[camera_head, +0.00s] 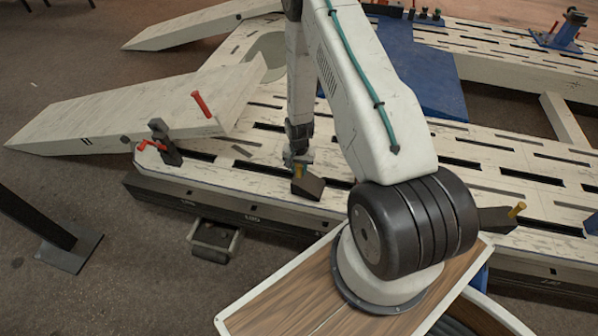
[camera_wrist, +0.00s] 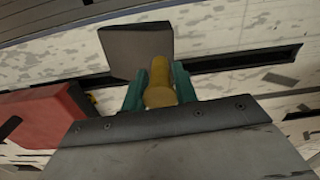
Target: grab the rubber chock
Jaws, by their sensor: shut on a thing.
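The rubber chock (camera_head: 308,187) is a dark wedge with a yellow upright peg. It sits on the white slotted bench deck near its front edge, in the middle of the head view. My gripper (camera_head: 298,164) is above it, with its fingers around the peg. In the wrist view, the green fingers of my gripper (camera_wrist: 160,88) are shut on the yellow peg, one on each side. The dark chock body (camera_wrist: 137,45) shows beyond the peg. Whether the chock touches the deck or is slightly raised, I cannot tell.
A clamp with a red handle (camera_head: 168,145) stands left of the chock; a red part (camera_wrist: 45,115) shows at left in the wrist view. A second dark wedge with a yellow peg (camera_head: 495,218) lies to the right. White ramps (camera_head: 120,110) extend left. A blue plate (camera_head: 425,75) lies behind.

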